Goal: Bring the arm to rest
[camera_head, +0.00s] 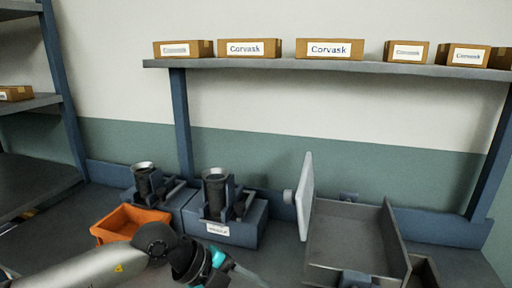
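My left arm comes in from the lower left, with a pale link, a black wrist and a teal ring. My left gripper (245,274) is at the bottom edge, in front of the right-hand grinder (222,225), and is too faint and cut off to tell whether it is open or shut. I see nothing clearly held in it. My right gripper is out of view.
An orange bin (113,228) stands beside the left grinder (176,199), just behind my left arm. A grey open tray (393,240) with an upright white panel (305,197) stands on the right. A wall shelf (330,66) holds several Corvask boxes (249,48).

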